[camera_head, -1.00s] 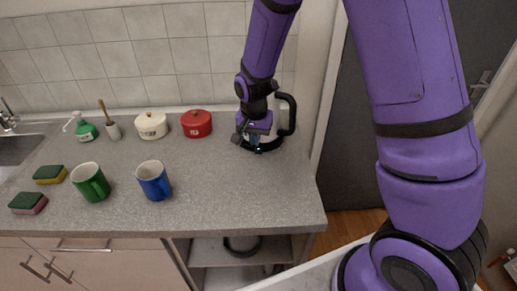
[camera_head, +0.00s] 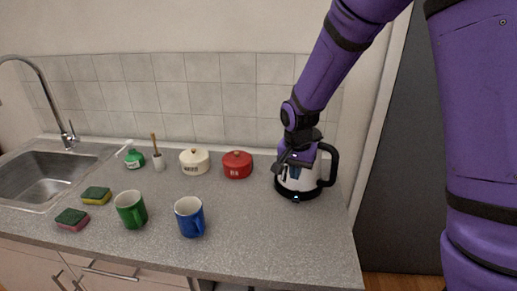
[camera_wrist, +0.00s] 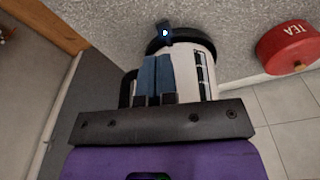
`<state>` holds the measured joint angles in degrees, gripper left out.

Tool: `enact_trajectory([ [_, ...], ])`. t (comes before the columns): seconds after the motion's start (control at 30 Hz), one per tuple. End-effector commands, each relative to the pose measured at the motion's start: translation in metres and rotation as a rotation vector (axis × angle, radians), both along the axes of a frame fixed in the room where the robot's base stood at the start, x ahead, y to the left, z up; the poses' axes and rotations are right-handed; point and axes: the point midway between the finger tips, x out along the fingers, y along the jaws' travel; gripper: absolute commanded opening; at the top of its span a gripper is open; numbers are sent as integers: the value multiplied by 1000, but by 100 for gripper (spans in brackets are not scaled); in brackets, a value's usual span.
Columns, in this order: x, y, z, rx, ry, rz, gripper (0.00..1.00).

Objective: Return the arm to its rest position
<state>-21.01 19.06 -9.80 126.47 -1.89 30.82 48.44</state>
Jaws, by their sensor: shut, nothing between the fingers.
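My arm reaches down over the right part of the counter in the head view. My gripper (camera_head: 292,166) is at the kettle (camera_head: 299,187), overlapping its upper part in the picture. The kettle is white with a black base and a black handle on its right. In the wrist view my gripper (camera_wrist: 156,62) shows its two blue-grey fingers side by side, shut and empty, in front of the kettle's body (camera_wrist: 203,72). I cannot tell whether the fingers touch the kettle. Part of the kettle is hidden by my gripper.
A blue mug (camera_head: 189,218), green mug (camera_head: 130,210) and two sponges (camera_head: 73,219) are nearer the front. The sink (camera_head: 45,178) is far left. The counter's front right is clear.

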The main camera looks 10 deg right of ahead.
Motion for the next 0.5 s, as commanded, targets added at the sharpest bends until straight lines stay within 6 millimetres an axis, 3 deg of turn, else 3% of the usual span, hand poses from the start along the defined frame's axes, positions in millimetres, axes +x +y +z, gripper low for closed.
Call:
enact_trajectory([
  [0.17,-9,-8,26,16,-22,31,0],
  [0.5,-64,-39,120,48,-114,186,0],
])
